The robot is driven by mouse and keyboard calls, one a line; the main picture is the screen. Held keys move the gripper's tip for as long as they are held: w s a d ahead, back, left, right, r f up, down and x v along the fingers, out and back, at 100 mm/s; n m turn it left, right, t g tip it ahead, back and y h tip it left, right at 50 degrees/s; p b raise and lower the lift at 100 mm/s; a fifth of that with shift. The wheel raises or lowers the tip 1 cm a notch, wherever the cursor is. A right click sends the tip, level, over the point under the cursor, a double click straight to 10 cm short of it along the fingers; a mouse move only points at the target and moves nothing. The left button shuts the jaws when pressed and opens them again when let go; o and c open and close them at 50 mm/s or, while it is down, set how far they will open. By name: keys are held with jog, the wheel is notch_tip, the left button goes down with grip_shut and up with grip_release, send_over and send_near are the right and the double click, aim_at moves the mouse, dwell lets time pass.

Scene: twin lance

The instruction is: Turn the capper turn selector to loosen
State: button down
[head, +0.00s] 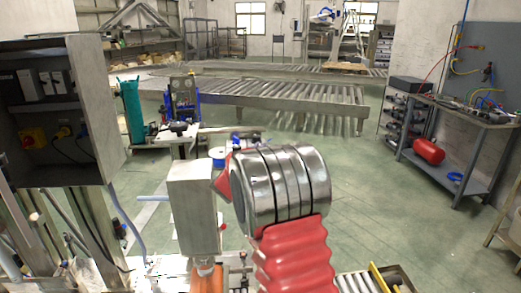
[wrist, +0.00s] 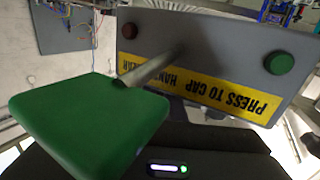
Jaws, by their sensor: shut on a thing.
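In the wrist view, the dark body of my gripper (wrist: 215,145) fills the bottom edge, with a small lit strip on it. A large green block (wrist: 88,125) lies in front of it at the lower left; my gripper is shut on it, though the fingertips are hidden. A grey tapered bar (wrist: 155,70) runs from behind the block toward a grey panel (wrist: 215,40). I cannot tell whether the bar touches the panel. The panel has a yellow upside-down label (wrist: 225,95) reading PRESS TO CAP. I cannot make out a turn selector. The head view does not show my fingers.
The panel carries a red button (wrist: 129,31) and a green button (wrist: 279,62). In the head view, an open electrical cabinet (head: 60,110) stands at the left and a grey box (head: 192,205) near the middle. Roller conveyors (head: 285,95) and a workbench (head: 465,115) stand farther off, with clear floor between.

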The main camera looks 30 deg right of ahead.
jog(key=shift+s+d+r+m+g+h, duration=0.2)
jog(key=shift+d+m+g+h, duration=0.15)
jog(key=shift+m+g, duration=0.2)
jog(key=c, duration=1.9)
grip_release()
jog(key=shift+a+f, duration=0.1)
jog(key=shift+a, duration=0.05)
jog(key=shift+o, duration=0.2)
jog(key=shift+w, duration=0.1)
jog(key=shift+a, duration=0.1)
jog(key=shift+s+a, duration=0.25)
jog(key=shift+a, duration=0.25)
jog(key=v, duration=1.2)
jog(key=shift+s+a+f, duration=0.15)
jog(key=shift+s+a, duration=0.05)
jog(key=shift+s, duration=0.05)
jog(key=shift+s, duration=0.1)
